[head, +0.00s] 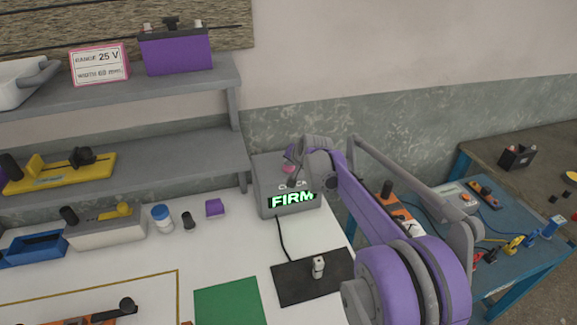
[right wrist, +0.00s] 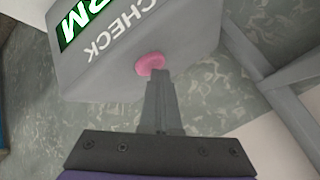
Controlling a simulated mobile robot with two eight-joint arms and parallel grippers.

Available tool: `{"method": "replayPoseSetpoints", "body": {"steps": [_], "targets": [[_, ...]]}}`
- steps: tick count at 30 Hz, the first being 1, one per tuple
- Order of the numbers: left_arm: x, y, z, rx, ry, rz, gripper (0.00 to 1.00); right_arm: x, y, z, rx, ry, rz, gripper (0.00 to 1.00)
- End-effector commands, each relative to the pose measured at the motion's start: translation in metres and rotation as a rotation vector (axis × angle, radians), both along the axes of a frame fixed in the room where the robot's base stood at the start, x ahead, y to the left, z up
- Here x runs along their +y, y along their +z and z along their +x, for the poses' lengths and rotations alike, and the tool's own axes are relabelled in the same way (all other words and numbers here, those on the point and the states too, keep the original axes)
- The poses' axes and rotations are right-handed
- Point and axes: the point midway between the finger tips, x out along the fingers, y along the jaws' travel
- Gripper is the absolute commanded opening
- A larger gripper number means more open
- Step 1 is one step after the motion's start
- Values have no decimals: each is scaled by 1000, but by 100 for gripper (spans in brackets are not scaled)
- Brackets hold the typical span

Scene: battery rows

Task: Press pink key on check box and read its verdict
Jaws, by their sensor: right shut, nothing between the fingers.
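The grey check box (head: 268,180) stands at the back of the white table. Its display (head: 292,199) reads FIRM in bright green letters. The box also fills the top of the right wrist view (right wrist: 120,70), with the word CHECK on it. The pink key (right wrist: 150,64) is a round button on the box, and a bit of it shows in the head view (head: 289,168). My right gripper (right wrist: 158,76) is shut and empty, its fingertips at the edge of the pink key. I cannot tell whether they touch it. My left gripper is not in view.
A cable runs from the box to a black mat (head: 300,278) with a small metal piece on it. A green mat (head: 230,303) lies beside it. A white bottle with a blue cap (head: 162,218) stands left of the box. A blue side table (head: 500,215) holds tools.

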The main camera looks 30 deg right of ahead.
Motion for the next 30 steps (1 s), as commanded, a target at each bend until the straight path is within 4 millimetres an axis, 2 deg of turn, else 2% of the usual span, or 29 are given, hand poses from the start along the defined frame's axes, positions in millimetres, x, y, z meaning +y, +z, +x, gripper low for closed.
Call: {"method": "replayPoseSetpoints", "body": {"steps": [10,18,26,30], "targets": [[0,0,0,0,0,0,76,1,-1,0,1,1,1,0],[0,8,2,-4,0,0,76,1,8,0,1,1,1,0],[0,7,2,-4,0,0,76,1,8,0,1,1,1,0],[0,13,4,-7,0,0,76,1,15,0,1,1,1,0]]}}
